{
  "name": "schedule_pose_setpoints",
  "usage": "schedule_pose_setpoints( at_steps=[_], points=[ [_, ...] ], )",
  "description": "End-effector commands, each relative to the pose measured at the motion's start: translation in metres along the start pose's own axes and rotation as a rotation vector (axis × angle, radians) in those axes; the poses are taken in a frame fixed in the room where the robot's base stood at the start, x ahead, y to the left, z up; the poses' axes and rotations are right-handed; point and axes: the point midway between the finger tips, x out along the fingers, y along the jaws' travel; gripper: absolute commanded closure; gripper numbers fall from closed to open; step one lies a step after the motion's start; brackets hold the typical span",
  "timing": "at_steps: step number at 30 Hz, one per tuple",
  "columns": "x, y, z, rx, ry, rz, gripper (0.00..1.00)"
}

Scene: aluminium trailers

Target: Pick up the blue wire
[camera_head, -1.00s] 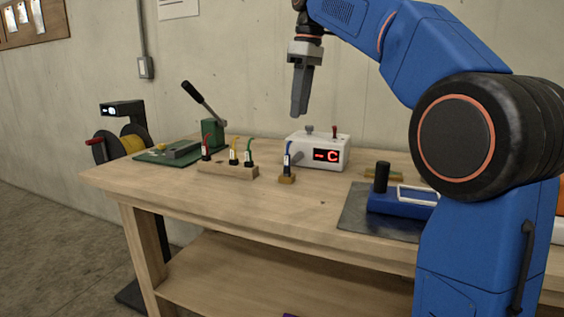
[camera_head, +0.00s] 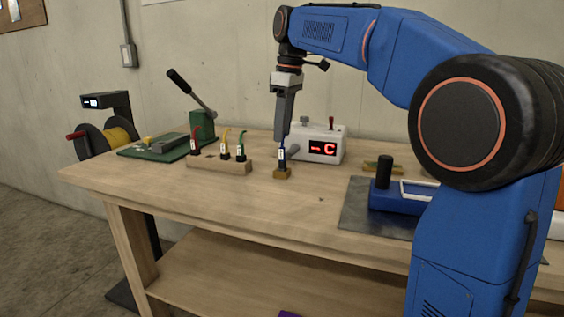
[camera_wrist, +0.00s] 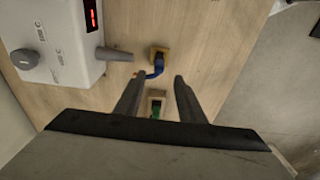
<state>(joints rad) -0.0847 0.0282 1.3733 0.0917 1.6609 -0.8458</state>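The blue wire (camera_wrist: 155,72) stands in a small wooden block (camera_head: 282,173) on the workbench, with a white label on it in the head view. The wire's upper end bends to one side in the wrist view. My gripper (camera_wrist: 158,84) is open, its two fingers apart and empty, with the wire just beyond the fingertips. In the head view my gripper (camera_head: 281,138) points down right over the wire, and its fingers hide the wire's top. I cannot tell whether a finger touches it.
A white box (camera_head: 318,145) with a red display and a side knob stands close to the wire. A wooden rack (camera_head: 220,164) with red, yellow and green wires is to the left. A green lever press (camera_head: 201,128) and a blue tool (camera_head: 400,200) are farther off.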

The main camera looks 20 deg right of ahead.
Motion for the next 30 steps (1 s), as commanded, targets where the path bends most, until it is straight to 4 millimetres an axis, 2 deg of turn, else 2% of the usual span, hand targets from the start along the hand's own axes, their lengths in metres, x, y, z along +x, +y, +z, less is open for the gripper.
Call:
schedule_pose_setpoints(
  at_steps=[10, 19, 29, 30],
  points=[
    [0.024, 0.001, 0.002, 0.0, -0.001, -0.001, 0.64],
    [0.061, 0.003, 0.005, -0.001, 0.0, 0.0, 0.64],
    [0.067, 0.003, 0.005, 0.0, 0.0, 0.0, 0.64],
    [0.067, 0.003, 0.005, 0.0, 0.0, 0.0, 0.71]
  ],
)
